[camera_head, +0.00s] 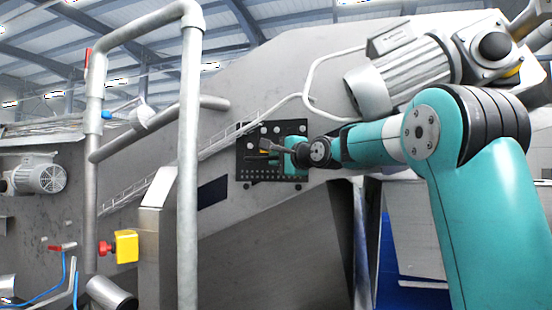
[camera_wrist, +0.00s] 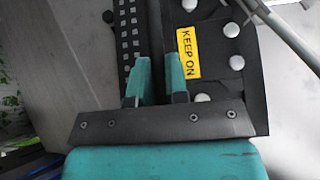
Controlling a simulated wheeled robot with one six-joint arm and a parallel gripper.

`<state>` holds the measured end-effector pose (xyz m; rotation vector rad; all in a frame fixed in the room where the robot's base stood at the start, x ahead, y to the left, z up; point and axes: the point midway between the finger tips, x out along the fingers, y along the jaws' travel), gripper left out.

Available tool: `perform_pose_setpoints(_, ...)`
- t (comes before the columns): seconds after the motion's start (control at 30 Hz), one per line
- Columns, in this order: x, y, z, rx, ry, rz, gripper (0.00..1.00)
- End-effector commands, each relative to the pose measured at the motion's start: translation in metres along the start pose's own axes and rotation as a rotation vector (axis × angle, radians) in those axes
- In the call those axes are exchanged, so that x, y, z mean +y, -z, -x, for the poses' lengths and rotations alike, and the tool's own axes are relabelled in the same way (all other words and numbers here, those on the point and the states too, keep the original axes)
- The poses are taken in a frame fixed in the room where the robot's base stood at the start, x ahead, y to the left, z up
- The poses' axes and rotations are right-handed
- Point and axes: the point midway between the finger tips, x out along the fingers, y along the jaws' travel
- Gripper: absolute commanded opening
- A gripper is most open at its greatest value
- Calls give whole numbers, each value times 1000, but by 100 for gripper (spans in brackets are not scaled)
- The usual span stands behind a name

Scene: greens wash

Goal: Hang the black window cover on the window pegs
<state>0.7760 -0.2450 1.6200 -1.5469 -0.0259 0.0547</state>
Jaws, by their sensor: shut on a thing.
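The black window cover (camera_head: 244,165) stands upright against the sloped grey machine side in the head view. It has white round studs and rows of small pale squares. In the wrist view the cover (camera_wrist: 219,20) fills the upper middle, with a yellow "KEEP ON" label (camera_wrist: 189,53). My gripper (camera_head: 275,158) is in front of the cover, and its teal fingers (camera_wrist: 160,68) are closed on a part of it between the label and the squares. Small dark knobs (camera_head: 246,186) show just below the cover; I cannot tell whether they are window pegs. Any contact behind the cover is hidden.
A grey pipe frame (camera_head: 189,150) stands left, a motor (camera_head: 405,78) above right. A yellow box (camera_head: 126,246) is lower left.

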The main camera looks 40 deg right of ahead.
Motion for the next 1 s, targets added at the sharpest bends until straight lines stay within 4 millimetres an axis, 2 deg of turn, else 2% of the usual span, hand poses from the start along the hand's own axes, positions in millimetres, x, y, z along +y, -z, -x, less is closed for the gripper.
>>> perform_pose_setpoints(0.5, 0, 0, 0, 0, 1, 0, 0)
perform_pose_setpoints(1.0, 15, 0, 0, 0, 1, 0, 0)
